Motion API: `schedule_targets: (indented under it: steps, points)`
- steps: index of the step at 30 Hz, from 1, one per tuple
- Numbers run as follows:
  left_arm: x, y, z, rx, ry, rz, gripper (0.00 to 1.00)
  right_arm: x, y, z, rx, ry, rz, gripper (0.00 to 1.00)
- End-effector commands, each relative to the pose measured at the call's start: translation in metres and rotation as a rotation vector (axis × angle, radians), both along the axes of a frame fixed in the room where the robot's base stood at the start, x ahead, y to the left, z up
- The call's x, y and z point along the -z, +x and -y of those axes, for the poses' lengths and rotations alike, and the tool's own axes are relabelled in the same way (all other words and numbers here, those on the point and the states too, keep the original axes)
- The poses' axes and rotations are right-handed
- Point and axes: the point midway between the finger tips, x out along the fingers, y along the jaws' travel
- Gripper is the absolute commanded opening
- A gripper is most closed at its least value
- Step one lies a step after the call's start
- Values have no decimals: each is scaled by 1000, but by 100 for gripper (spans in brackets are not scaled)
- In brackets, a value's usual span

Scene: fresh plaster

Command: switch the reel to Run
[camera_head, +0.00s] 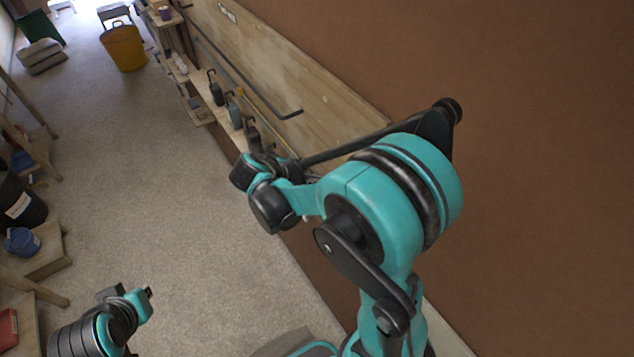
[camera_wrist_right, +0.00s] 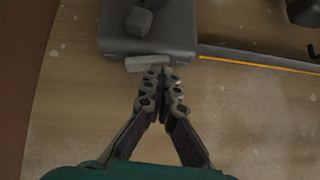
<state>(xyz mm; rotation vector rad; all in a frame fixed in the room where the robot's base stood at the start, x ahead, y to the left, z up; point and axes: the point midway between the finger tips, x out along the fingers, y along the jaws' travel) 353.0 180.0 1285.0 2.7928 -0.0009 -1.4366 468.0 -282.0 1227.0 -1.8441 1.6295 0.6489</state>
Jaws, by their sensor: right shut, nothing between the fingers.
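In the right wrist view a dark grey box (camera_wrist_right: 170,28) is fixed on a wooden board. It has a dark knob-like part (camera_wrist_right: 138,20) on its face and a light grey tab (camera_wrist_right: 147,63) at its near edge. I cannot read any Run marking or tell for certain that this is the reel. My right gripper (camera_wrist_right: 160,72) is shut and empty, its fingertips at or very near the tab; contact is unclear. In the head view my right arm hides this spot. My left arm's end (camera_head: 125,308) is low at the left, its fingers not clear.
A wooden board (camera_head: 290,75) with a dark rail (camera_head: 245,78) runs along the brown wall, with several dark items below it. A yellow bucket (camera_head: 124,47) stands far back. Wooden shelving with a dark drum (camera_head: 20,203) is at the left. The floor (camera_head: 150,170) between is clear.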

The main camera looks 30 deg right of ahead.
Motion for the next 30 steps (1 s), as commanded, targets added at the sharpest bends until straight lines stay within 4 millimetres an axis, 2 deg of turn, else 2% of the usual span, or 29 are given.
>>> schedule_targets:
  steps: [8, 17, 26, 30]
  points:
    - [-2, 0, 0, 0, 0, 0, 0, 0, -4, -2, 0, 9, -1, 0]
    - [-3, 0, 0, 0, 0, 0, 0, -3, -17, 0, 0, 9, -2, 0]
    - [-4, 0, 0, 0, 0, 0, 0, -3, -17, 0, 1, 7, -1, 0]
    - [-11, 0, 0, 0, 0, 0, 0, -13, -15, 4, 1, 7, -1, 0]
